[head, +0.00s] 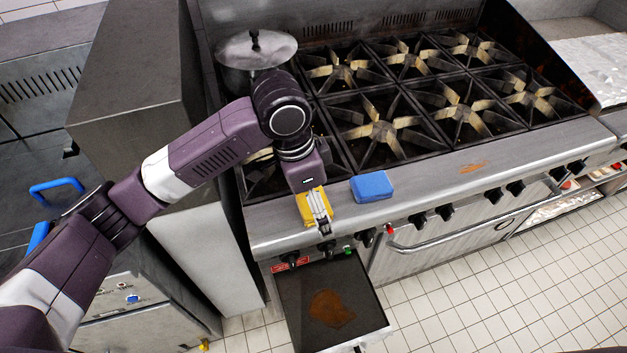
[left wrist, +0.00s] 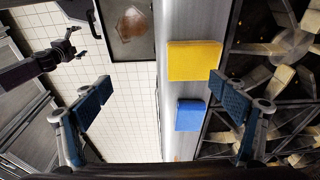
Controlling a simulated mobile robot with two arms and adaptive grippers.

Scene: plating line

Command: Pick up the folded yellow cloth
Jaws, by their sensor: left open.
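The folded yellow cloth (head: 303,207) lies on the stove's steel front ledge, partly hidden under my left gripper (head: 321,224) in the head view. In the left wrist view the whole cloth (left wrist: 195,60) shows as a flat yellow rectangle, above the middle and toward the right fingertip. My left gripper (left wrist: 162,92) is open there, its two blue-padded fingers wide apart with nothing between them. I cannot tell whether it touches the cloth. My right gripper (left wrist: 66,48) shows small at the upper left of the left wrist view, its fingers apart and empty, away from the cloth.
A blue folded cloth or sponge (head: 372,186) lies just right of the yellow cloth on the ledge (head: 450,178). Burner grates (head: 382,130) stand behind, with a lidded pot (head: 256,50) at the back left. A stained dark tray (head: 325,300) juts out below the ledge.

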